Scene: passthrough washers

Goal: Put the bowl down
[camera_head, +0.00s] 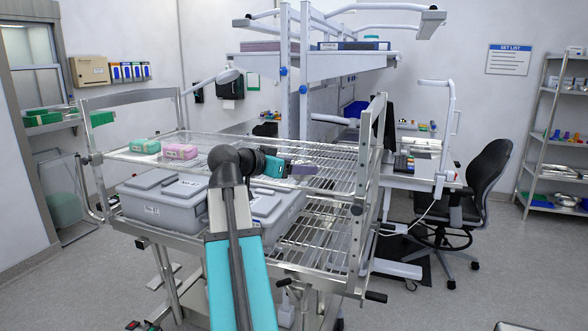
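My gripper (304,169) is at the end of my arm, beyond a teal wrist band, above the right half of the wire cart's upper shelf. It is small and seen from behind and the side, so its fingers are not distinct. A small greyish-purple shape shows at its tip; I cannot tell whether this is part of the gripper or a held thing. No bowl can be clearly made out at my gripper. A shiny bowl-like dish (566,200) sits on the lower shelf of the rack at the far right.
The wire cart (325,235) has bare room on its right side. Grey lidded bins (165,200) fill its left, partly behind my arm. A green pack (145,146) and a pink pack (180,152) lie on its upper shelf. A black chair (487,185) stands right.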

